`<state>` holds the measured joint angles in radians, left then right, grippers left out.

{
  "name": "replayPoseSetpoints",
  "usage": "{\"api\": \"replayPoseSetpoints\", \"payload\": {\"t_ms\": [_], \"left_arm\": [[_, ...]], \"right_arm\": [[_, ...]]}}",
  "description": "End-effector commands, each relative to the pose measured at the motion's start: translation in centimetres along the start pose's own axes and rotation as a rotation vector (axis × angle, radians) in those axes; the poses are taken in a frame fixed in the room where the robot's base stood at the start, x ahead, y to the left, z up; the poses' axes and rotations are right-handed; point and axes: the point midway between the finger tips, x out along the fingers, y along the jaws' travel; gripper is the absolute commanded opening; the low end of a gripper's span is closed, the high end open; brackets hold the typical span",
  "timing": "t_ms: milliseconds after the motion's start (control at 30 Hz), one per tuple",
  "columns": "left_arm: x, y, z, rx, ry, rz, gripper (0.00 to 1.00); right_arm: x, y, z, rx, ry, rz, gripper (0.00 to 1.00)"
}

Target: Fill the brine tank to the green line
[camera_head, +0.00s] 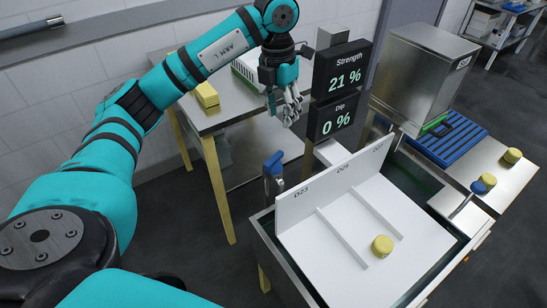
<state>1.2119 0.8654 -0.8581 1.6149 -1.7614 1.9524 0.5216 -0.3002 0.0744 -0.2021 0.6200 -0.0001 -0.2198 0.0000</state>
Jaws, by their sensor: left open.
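A valve with a blue handle (273,163) stands at the tank's back left corner. Displays above read Strength 21 % (343,79) and Dip 0 % (333,120). My left gripper (289,112) is open and empty, above and apart from the blue handle, left of the displays. My right gripper is out of view.
A yellow cheese (382,246) lies on the white board. A side table (215,118) holds yellow blocks (207,95). At right are a steel box (425,75) with a green strip, a blue slatted mat (447,139) and small yellow pieces (512,156).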

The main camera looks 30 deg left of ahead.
Motion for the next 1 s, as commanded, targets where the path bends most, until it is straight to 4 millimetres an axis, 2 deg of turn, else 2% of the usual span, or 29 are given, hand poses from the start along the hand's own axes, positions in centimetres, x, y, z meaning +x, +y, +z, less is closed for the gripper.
{"api": "replayPoseSetpoints", "payload": {"t_ms": [67, 167, 300, 367, 800, 1000], "left_arm": [[-0.6, 1.4, -0.4, -0.028, 0.018, 0.047, 0.40], [0.0, 1.9, -0.6, -0.037, 0.028, 0.063, 0.40], [2.4, 1.9, -0.8, -0.037, 0.031, 0.061, 0.40], [3.4, 2.0, -0.8, -0.037, 0.032, 0.062, 0.40], [12.6, 2.5, -1.0, -0.035, 0.030, 0.058, 0.40], [15.4, 2.7, -1.0, -0.034, 0.028, 0.060, 0.40]], "right_arm": [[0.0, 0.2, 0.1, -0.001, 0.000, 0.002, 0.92], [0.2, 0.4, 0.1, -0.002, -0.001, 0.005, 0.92], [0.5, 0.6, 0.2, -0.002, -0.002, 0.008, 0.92], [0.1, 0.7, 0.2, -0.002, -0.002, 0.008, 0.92], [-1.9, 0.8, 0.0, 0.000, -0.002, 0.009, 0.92], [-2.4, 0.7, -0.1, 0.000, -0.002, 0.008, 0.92]]}}
